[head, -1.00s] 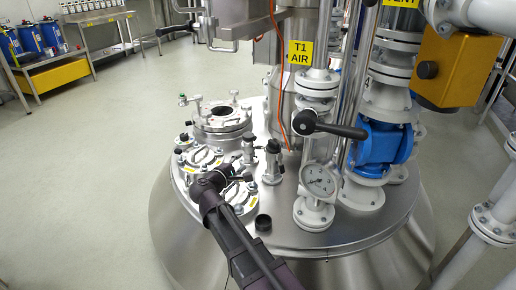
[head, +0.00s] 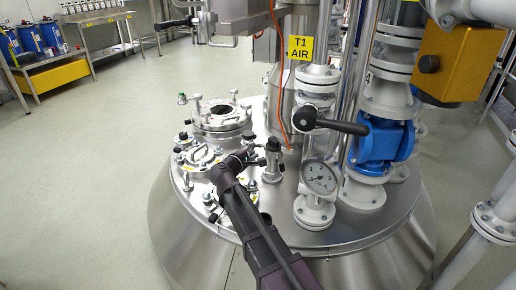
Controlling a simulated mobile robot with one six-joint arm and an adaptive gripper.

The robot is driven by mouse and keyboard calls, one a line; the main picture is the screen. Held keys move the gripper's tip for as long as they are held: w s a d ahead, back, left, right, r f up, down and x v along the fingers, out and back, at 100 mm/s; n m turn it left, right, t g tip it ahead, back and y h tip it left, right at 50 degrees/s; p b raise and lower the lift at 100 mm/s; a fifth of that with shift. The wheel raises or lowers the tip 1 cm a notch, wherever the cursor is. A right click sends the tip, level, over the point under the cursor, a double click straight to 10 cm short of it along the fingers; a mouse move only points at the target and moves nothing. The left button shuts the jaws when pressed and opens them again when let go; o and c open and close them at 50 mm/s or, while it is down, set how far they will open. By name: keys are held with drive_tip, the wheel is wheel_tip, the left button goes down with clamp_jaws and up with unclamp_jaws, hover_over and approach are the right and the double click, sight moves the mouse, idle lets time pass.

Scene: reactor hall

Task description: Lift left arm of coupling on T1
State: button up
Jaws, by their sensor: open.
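The coupling (head: 272,166) is an upright silvery fitting with a dark top, standing on the steel lid of the vessel near T1. A small lever-like part shows on its upper left side, close to my gripper. My gripper (head: 247,157) is at the end of my dark arm, just left of the coupling at about the height of its upper part. It is open and small in the view. I cannot tell whether its fingers touch the left arm of the coupling. My gripper and wrist hide part of the lid and fittings behind them.
A pressure gauge (head: 319,178) stands to the right. An orange cable hangs behind the coupling.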

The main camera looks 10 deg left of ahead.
sight(258, 147)
drive_tip(key=shift+x, duration=2.4)
clamp_jaws()
